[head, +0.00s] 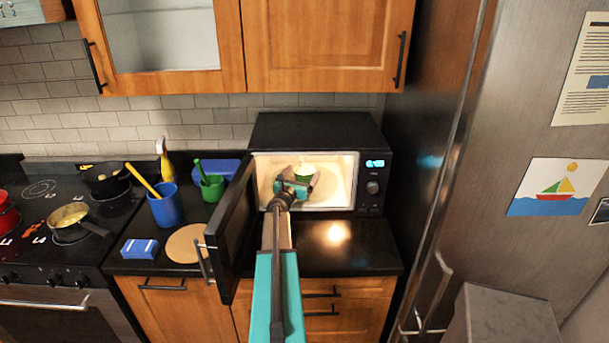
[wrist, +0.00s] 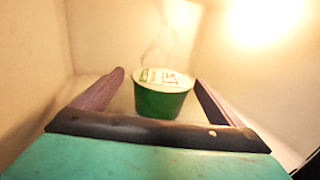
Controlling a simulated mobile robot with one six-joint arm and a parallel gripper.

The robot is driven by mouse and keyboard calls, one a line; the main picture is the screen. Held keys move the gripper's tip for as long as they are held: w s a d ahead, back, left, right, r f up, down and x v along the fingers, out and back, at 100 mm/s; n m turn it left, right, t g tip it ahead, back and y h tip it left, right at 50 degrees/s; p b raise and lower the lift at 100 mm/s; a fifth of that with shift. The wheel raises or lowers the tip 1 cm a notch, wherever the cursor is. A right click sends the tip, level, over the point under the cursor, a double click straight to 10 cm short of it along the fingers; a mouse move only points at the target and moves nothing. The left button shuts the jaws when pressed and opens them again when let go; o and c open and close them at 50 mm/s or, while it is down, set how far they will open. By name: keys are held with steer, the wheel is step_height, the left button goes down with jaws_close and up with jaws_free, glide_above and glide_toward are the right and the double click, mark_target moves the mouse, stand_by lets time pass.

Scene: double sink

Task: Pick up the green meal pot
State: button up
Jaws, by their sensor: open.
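The green meal pot (wrist: 162,102) stands upright inside the lit microwave (head: 345,180), with a pale printed lid on top and faint steam above it. In the head view only its pale lid and a bit of green (head: 304,179) show behind my gripper. My gripper (head: 297,181) reaches into the microwave through the open doorway. It also shows in the wrist view (wrist: 158,88), with its two fingers apart, one to each side of the pot. The pot sits between or just beyond the fingertips. I cannot tell whether either finger touches it.
The open microwave door (head: 232,228) stands out to the left of my arm. A blue cup (head: 166,207), a green cup (head: 212,187) and a round board (head: 187,244) are left of it. The fridge (head: 540,150) bounds the right side. The counter before the microwave is clear.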

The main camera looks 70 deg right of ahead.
mark_target(302, 172)
steer(key=c, duration=1.4)
steer(key=shift+r, duration=0.1)
steer(key=shift+s+a+r+b, duration=0.1)
steer(key=shift+a+r+b, duration=0.2)
steer(key=shift+b, duration=0.4)
step_height(302, 172, up, 6)
steer(key=shift+d+f+b, duration=0.1)
steer(key=shift+b, duration=0.6)
steer(key=shift+s+a+r, duration=0.1)
steer(key=shift+a+r, duration=0.1)
steer(key=shift+a, duration=0.15)
steer(key=s+a, duration=0.2)
steer(key=a, duration=0.3)
steer(key=s+a, duration=0.2)
steer(key=a, duration=0.4)
steer(key=s+a, duration=0.2)
steer(key=a, duration=0.3)
steer(key=shift+s+a+r, duration=0.15)
steer(key=shift+s+a, duration=0.05)
steer(key=shift+a, duration=0.05)
